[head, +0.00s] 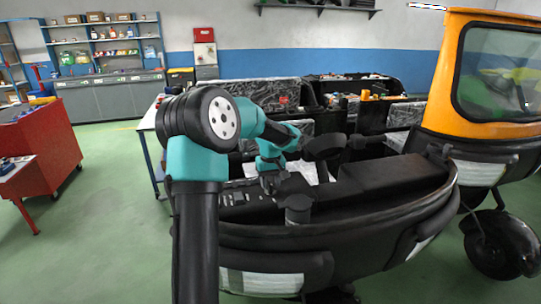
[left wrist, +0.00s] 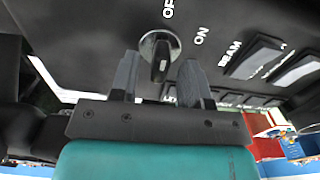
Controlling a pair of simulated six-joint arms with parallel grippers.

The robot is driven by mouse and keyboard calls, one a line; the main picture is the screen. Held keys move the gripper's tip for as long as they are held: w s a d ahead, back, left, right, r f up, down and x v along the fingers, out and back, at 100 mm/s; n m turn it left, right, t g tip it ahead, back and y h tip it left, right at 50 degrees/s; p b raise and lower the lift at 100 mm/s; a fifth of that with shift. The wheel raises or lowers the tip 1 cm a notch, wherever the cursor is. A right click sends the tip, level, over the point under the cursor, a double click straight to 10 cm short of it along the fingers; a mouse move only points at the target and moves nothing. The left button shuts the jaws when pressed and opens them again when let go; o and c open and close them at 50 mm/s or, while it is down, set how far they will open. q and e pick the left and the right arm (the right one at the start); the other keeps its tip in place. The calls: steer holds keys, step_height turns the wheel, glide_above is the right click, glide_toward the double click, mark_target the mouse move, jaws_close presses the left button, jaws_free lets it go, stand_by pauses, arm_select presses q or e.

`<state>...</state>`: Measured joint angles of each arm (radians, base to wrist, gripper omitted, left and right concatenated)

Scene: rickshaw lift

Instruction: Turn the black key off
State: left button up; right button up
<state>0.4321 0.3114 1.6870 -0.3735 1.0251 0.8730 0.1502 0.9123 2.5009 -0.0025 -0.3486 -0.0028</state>
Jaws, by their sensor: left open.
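The black key (left wrist: 159,62) stands in a round metal lock in the dark dashboard, in the left wrist view. White letters "ON" and a partly cut-off "OF" are printed near the lock. My left gripper (left wrist: 158,72) is open, with one grey finger on each side of the key and gaps between. In the head view my left gripper (head: 270,185) is over the dashboard of the rickshaw (head: 390,195), and the key is too small or hidden to make out there. My right gripper is not in view.
Rocker switches (left wrist: 255,58), one labelled "BEAM", sit beside the key on the dashboard. A dark steering column top (head: 298,208) stands near the left gripper. A red cabinet (head: 42,145) and green floor lie to the left.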

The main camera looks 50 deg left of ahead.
mark_target(271, 183)
arm_select(q)
step_height(271, 183, up, 16)
steer(key=shift+r, duration=0.15)
stand_by(0.3)
stand_by(0.4)
